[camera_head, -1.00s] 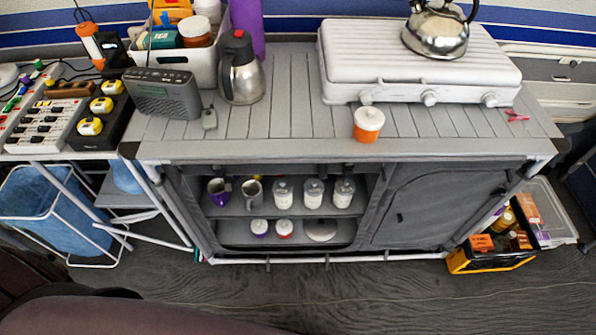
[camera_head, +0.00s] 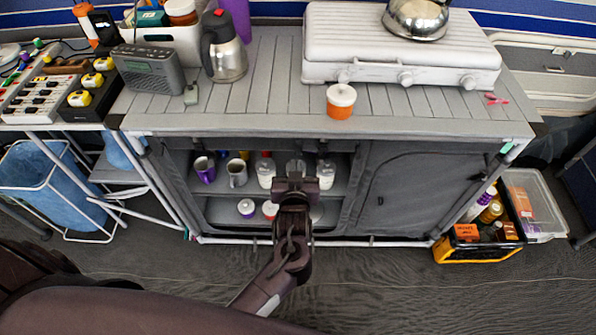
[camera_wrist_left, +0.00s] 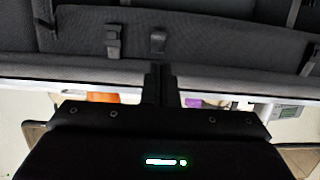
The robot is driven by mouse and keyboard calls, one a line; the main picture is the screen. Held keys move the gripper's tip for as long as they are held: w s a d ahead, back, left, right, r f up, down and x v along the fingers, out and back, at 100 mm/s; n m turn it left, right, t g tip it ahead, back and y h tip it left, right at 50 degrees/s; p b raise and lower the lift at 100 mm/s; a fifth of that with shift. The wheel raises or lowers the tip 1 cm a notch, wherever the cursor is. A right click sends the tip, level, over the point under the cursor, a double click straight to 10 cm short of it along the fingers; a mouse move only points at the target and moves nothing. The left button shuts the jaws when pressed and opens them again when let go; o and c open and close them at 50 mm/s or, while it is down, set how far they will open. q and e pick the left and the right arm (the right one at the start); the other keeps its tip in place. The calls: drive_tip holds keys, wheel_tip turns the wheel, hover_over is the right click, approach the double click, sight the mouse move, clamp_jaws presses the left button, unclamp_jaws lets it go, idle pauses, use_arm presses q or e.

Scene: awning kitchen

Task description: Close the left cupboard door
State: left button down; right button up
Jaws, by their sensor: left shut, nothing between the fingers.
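The grey fabric cupboard (camera_head: 350,240) stands ahead. Its left compartment is open, showing shelves with mugs and jars; no door panel covers this opening, and I cannot make out the left door in the head view. The right door (camera_head: 410,190) is shut. My left gripper (camera_head: 295,175) is in front of the right part of the open compartment, hiding some jars. In the left wrist view its fingers (camera_wrist_left: 161,82) are together and empty, near dark fabric (camera_wrist_left: 210,35) with buckle-like tabs (camera_wrist_left: 157,42). Contact cannot be told. My right gripper is not in view.
On the cupboard top stand a radio (camera_head: 152,69), a flask (camera_head: 223,48), an orange-and-white jar (camera_head: 341,103) and a white stove (camera_head: 400,50) with a kettle. A crate (camera_head: 478,247) is on the floor at right. The floor in front is largely clear.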

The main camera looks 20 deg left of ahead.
sight(298, 142)
use_arm(q)
drive_tip(key=x, duration=0.6)
drive_tip(key=shift+w, duration=0.1)
drive_tip(key=shift+w+f, duration=0.1)
drive_tip(key=shift+w, duration=0.05)
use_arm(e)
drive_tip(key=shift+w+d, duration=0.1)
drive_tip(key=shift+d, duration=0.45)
